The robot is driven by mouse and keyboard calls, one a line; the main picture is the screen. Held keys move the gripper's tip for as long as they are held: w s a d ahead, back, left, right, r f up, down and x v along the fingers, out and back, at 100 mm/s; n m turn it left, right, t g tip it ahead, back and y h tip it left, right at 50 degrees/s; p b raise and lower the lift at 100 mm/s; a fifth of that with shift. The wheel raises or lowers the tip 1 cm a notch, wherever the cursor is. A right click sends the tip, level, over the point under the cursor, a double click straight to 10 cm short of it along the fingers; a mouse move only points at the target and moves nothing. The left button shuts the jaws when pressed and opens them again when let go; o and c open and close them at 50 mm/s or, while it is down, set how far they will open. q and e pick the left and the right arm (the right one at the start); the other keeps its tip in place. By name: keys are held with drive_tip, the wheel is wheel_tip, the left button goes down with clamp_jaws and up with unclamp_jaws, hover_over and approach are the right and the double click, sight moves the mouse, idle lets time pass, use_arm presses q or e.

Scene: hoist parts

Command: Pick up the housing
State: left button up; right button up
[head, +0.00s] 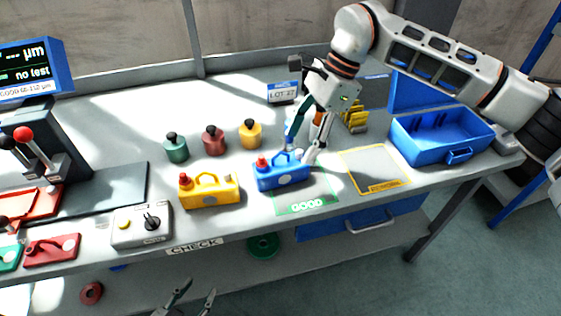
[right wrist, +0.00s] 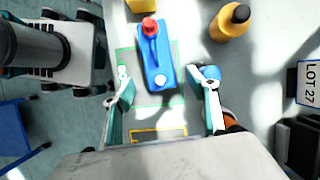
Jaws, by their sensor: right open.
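A blue housing (head: 283,173) with a handle and a red knob stands on the table at the left part of the green-outlined GOOD area (head: 307,203). My right gripper (head: 303,158) is open and low over it, its fingers partly overlapping the housing's right end in the head view. In the right wrist view the blue housing (right wrist: 157,58) lies between and beyond the open fingers (right wrist: 168,82); I cannot tell whether they touch it. A yellow housing (head: 209,190) stands to its left. My left gripper (head: 200,288) is open and empty, below the table's front edge.
Green, red and yellow weights (head: 213,140) stand behind the housings. A yellow-outlined area (head: 375,170) to the right is empty. An open blue case (head: 440,138) stands at the right end. A LOT 27 sign (head: 283,92) and a control box (head: 142,227) are also on the table.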

sight(292, 160)
drive_tip(key=shift+w+f, duration=0.1)
drive_tip(key=shift+f, duration=0.3)
drive_tip(key=shift+s+a+f, duration=0.2)
drive_tip(key=shift+a+f, duration=0.05)
drive_tip(key=shift+f, duration=0.2)
drive_tip(key=shift+s+a+f, duration=0.2)
drive_tip(key=shift+a+f, duration=0.05)
drive_tip(key=shift+f, duration=0.15)
drive_tip(key=x, duration=0.4)
drive_tip(key=shift+f, duration=0.1)
drive_tip(key=shift+a+f, duration=0.25)
drive_tip(key=shift+f, duration=0.15)
drive_tip(key=shift+c, duration=0.8)
use_arm(q)
drive_tip(key=shift+s+d+f, duration=0.1)
drive_tip(key=shift+s+f, duration=0.3)
drive_tip(key=shift+s, duration=0.05)
use_arm(e)
drive_tip(key=shift+r, duration=0.1)
clamp_jaws()
